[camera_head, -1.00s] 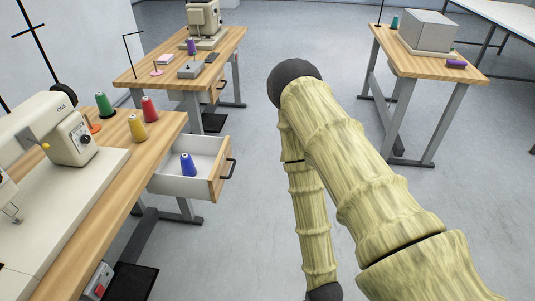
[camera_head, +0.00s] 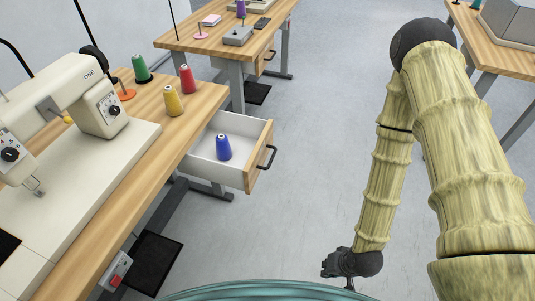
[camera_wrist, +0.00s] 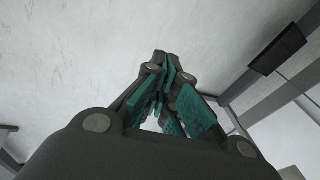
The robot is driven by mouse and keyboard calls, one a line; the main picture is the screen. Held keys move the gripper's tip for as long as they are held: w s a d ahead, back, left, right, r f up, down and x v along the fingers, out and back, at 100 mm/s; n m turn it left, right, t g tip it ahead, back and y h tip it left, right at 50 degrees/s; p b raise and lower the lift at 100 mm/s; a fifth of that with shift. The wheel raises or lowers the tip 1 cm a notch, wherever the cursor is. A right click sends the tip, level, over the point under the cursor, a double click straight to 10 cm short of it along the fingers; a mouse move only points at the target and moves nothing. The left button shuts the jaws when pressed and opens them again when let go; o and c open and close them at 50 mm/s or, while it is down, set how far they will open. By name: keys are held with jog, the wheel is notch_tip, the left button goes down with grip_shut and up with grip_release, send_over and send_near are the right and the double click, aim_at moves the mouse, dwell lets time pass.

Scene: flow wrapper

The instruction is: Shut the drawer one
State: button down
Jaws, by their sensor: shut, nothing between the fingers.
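The drawer (camera_head: 262,157) under the near sewing table is pulled open toward the right. It has white sides, a wooden front and a dark bar handle (camera_head: 266,158). A blue thread spool (camera_head: 223,147) stands upright inside it. My gripper (camera_head: 328,266) is low in the head view, to the right of and below the drawer, apart from it. In the wrist view my gripper (camera_wrist: 161,58) is shut with its fingertips together and nothing between them, over the grey floor. The drawer is not clearly seen in the wrist view.
The near wooden table (camera_head: 205,98) carries a sewing machine (camera_head: 100,95) and green, red and yellow spools (camera_head: 173,101). A second table (camera_head: 190,42) stands behind. A black pedal (camera_head: 154,262) lies below the near table. The floor (camera_head: 310,150) between the drawer and my arm is clear.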

jog(key=w+a+r+m+t+y+b, duration=0.1)
jog(key=w+a+t+y, duration=0.1)
jog(key=w, duration=0.4)
jog(key=w+a+r+m+t+y+b, duration=0.1)
jog(key=w+a+r+y, duration=0.1)
jog(key=w, duration=0.5)
jog(key=y+b, duration=0.6)
jog(key=y, duration=0.4)
send_near(260, 152)
jog(key=shift+y, duration=0.3)
jog(key=x, duration=0.2)
jog(key=b+x, duration=0.1)
jog(key=x, duration=0.2)
jog(key=shift+s+a+f, duration=0.1)
jog(key=shift+s+a, duration=0.05)
jog(key=shift+a, duration=0.2)
jog(key=shift+w+a, duration=0.3)
jog(key=shift+a, duration=0.35)
